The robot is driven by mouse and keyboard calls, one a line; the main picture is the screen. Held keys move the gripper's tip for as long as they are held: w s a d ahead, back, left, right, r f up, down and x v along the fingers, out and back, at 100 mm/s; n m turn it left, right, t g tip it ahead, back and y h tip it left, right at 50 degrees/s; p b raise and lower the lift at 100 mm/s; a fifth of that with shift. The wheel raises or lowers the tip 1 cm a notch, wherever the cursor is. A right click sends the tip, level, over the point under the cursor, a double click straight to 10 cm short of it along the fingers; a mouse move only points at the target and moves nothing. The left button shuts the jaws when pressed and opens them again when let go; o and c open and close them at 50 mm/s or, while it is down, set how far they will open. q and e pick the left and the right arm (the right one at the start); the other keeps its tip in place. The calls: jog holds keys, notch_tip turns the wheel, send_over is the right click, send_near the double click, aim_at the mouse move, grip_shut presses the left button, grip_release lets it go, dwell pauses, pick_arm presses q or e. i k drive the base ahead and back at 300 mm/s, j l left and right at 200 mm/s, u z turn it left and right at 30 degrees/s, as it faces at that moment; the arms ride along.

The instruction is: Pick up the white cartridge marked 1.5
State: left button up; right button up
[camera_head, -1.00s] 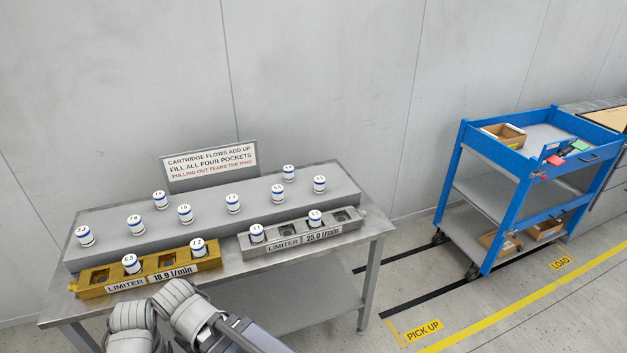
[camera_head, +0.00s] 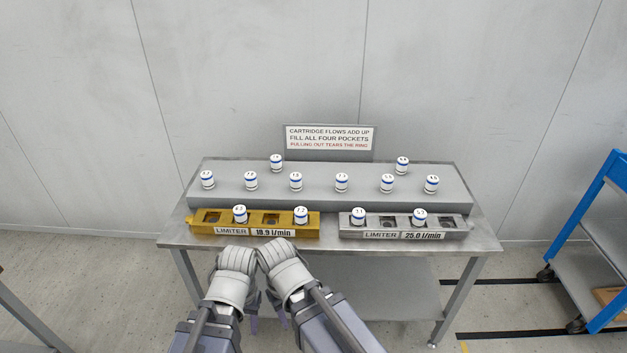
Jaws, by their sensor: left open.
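Several white cartridges with blue bands stand upright on the grey raised shelf (camera_head: 320,196) at the back of the bench. The white cartridge that seems to read 1.5 (camera_head: 296,182) stands in the front row, left of the middle; the print is too small to be sure. My left gripper (camera_head: 267,318) is low in front of the bench, open and empty, partly hidden by my arms. It is well apart from the cartridges. My right arm shows beside it, but its gripper fingers do not show.
A yellow limiter block (camera_head: 285,232) and a grey limiter block (camera_head: 403,236) lie along the bench front, each with two cartridges in pockets. A sign (camera_head: 329,138) stands behind the shelf. A blue cart (camera_head: 592,232) is at the right, with free floor between.

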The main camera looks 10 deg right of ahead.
aim_at(295, 178)
jog(key=i+j, duration=0.1)
jog(key=j, duration=0.2)
jog(key=i+j, duration=0.1)
jog(key=j, duration=0.2)
jog(key=j+z, duration=0.15)
jog(key=z, duration=1.4)
